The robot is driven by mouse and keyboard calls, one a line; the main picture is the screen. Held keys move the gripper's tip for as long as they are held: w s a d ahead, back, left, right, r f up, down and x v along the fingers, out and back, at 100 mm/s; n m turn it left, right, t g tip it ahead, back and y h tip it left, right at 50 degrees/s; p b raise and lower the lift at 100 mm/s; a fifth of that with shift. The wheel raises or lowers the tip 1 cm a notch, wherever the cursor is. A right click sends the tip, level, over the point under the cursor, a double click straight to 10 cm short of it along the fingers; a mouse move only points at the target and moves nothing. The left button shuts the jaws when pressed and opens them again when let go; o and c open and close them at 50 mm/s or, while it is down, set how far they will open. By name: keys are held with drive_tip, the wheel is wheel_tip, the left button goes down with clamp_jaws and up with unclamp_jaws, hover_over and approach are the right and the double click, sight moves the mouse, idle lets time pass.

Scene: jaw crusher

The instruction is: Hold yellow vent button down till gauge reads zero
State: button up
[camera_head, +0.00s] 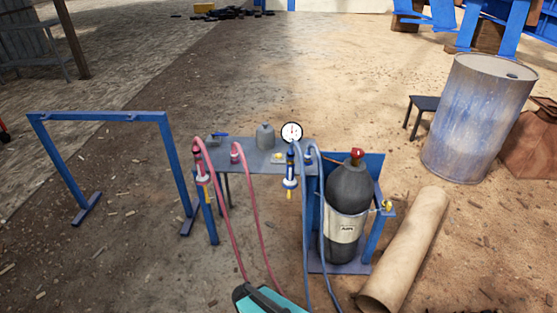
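A round white gauge (291,132) with a dark rim stands at the back right of a small grey-blue metal bench (255,166). Its needle and numbers are too small to read. A small yellow button (278,156) on a pale base sits on the bench top just below and left of the gauge. I cannot tell whether it is pressed. Nothing is seen touching it. My gripper does not show in this view.
Red and blue hoses hang over the bench front. A dark gas cylinder (348,192) stands in a blue rack to the right. A blue frame (105,116) stands left.

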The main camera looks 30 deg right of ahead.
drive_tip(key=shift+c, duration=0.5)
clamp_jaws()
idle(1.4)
